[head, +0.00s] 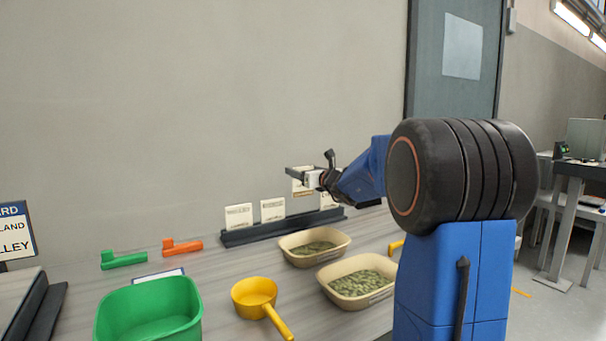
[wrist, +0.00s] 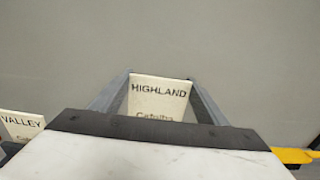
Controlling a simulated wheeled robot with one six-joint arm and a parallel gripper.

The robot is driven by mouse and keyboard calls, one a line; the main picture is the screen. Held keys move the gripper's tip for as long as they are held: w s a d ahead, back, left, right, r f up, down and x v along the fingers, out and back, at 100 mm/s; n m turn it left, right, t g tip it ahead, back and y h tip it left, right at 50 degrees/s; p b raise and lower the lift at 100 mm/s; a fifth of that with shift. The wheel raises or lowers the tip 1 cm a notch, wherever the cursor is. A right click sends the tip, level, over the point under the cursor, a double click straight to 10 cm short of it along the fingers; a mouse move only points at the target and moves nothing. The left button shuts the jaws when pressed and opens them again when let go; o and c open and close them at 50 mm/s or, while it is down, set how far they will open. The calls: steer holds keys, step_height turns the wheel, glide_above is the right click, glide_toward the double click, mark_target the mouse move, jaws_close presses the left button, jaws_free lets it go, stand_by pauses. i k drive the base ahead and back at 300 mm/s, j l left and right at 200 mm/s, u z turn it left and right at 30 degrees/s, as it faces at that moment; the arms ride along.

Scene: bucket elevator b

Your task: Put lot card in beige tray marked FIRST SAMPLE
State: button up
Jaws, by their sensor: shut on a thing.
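My gripper (head: 298,172) is shut on a cream lot card (head: 302,187) and holds it upright above the dark card rack (head: 285,229). In the wrist view the card (wrist: 158,97) stands between my two fingers and reads HIGHLAND, with a second line partly hidden below. Two beige trays with green leafy contents stand on the table: one nearer the rack (head: 288,251) and one nearer the front (head: 343,298). The front tray has a small label on its front wall, too small to read.
Other cards stand in the rack (head: 239,216), one reading VALLEY in the wrist view (wrist: 22,125). A yellow scoop (head: 254,291), a green bin (head: 150,316), and green (head: 124,261) and orange (head: 182,247) tools lie to the left. A wall is close behind.

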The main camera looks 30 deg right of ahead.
mark_target(362, 287)
steer(key=k+j, duration=0.15)
steer(key=k, duration=0.55)
steer(key=k+j, duration=0.2)
steer(key=k, duration=0.5)
